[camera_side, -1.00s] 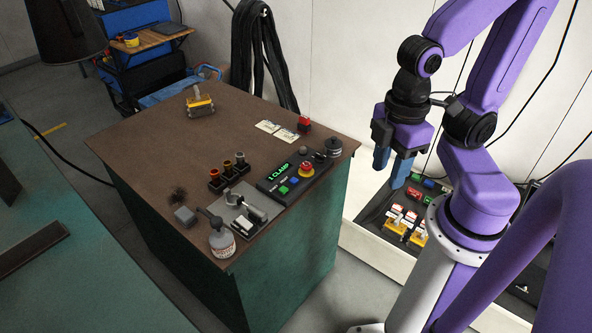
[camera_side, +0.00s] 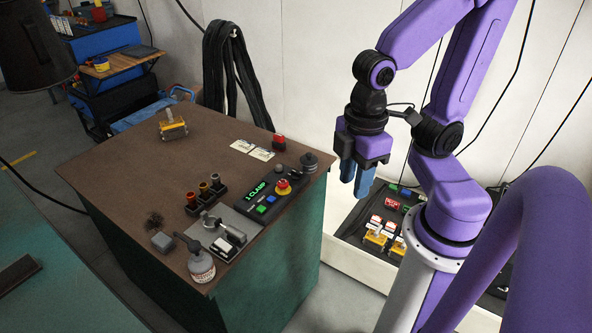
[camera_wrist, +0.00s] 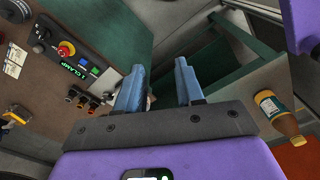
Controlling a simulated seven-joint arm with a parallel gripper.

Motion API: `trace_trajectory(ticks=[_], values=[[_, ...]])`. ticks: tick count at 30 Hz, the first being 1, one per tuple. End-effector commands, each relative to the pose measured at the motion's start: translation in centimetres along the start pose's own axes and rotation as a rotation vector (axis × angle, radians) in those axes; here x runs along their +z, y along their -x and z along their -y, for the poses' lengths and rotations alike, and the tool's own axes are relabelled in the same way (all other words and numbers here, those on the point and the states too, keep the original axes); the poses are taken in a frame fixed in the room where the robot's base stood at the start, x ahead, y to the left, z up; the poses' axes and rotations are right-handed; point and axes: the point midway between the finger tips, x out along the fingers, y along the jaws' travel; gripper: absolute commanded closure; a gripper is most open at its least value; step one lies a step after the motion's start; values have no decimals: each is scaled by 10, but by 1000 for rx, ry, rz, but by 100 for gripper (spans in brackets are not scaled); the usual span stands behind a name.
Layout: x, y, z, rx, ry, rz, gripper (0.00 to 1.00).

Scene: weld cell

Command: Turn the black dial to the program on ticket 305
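The dark control panel (camera_side: 268,196) sits on the bench near its right edge, its green display reading "1 CLAMP". A small dark knob (camera_side: 279,169), apparently the black dial, is at its far end; it also shows in the wrist view (camera_wrist: 38,47). Its pointer direction is too small to tell. Two white tickets (camera_side: 242,146) and (camera_side: 261,153) lie behind the panel; their print is unreadable. They show in the wrist view (camera_wrist: 14,60) too. My gripper (camera_side: 355,182) hangs empty right of the bench, apart from the panel. Its blue fingers are spread in the wrist view (camera_wrist: 159,70).
A red emergency button (camera_side: 283,187) stands beside the knob. A black stacked round object (camera_side: 309,161) and a red block (camera_side: 279,142) stand near the corner. A low bin (camera_side: 345,247) lies beyond the bench.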

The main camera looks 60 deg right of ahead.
Motion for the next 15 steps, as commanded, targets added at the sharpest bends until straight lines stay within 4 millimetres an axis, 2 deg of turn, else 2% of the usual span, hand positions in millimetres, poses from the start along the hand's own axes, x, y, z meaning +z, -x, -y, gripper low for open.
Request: trace_trajectory(ticks=[9, 15], values=[[-38, -5, -75, 8, -269, 10, 63], [-48, -11, -131, 11, -440, 15, 63]])
